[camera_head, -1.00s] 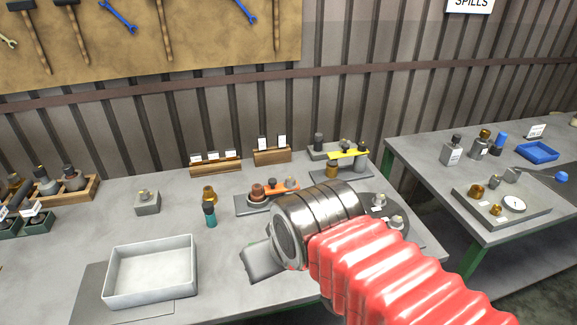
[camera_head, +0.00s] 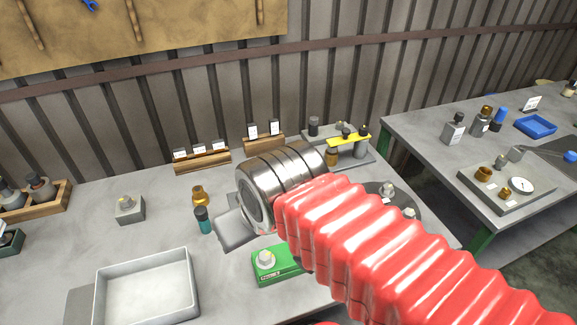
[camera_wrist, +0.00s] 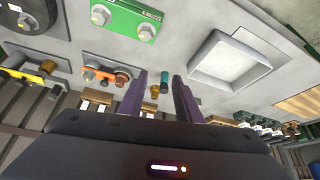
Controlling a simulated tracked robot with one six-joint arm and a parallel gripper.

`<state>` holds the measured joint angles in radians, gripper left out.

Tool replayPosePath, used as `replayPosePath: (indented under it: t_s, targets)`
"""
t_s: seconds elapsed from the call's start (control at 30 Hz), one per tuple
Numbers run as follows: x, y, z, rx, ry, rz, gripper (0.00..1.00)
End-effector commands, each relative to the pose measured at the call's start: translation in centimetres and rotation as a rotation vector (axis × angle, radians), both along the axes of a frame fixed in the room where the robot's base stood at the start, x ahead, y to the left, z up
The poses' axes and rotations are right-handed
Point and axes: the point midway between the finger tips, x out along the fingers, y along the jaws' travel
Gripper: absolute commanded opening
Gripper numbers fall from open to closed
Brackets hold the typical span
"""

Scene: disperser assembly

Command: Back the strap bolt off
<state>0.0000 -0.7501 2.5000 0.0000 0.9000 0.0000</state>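In the wrist view an orange strap (camera_wrist: 103,73) lies across a grey fixture plate (camera_wrist: 84,59), with a grey bolt head (camera_wrist: 88,75) and a brown round part (camera_wrist: 122,77) along it. A yellow strap (camera_wrist: 28,76) lies on another fixture farther left; it also shows in the head view (camera_head: 348,140). I cannot tell which strap bolt is meant. My gripper (camera_wrist: 160,85) is open and empty, its two purple fingers apart, to the right of the orange-strap fixture in the wrist view. In the head view my wrist hides the orange strap and the fingers.
A green block (camera_head: 275,265) with a bolt sits in front of my wrist. A grey tray (camera_head: 148,290), a teal-capped bottle (camera_head: 203,220), a brass fitting (camera_head: 200,195) and a small grey block (camera_head: 129,207) stand left. Labelled wooden racks (camera_head: 202,160) line the back.

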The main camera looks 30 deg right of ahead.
Motion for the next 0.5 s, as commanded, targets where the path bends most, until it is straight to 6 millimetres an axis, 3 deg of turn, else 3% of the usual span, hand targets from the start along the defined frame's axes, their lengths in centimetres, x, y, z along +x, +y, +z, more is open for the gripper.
replayPosePath:
  t_s: [0.13, 0.3, 0.5]
  targets:
    - [0.0, 0.0, 0.0, 0.000, 0.000, 0.000, 0.31]
    - [0.2, -0.1, 0.2, -0.001, 0.004, -0.003, 0.42]
    - [1.9, -0.7, 1.3, -0.007, 0.039, -0.019, 0.42]
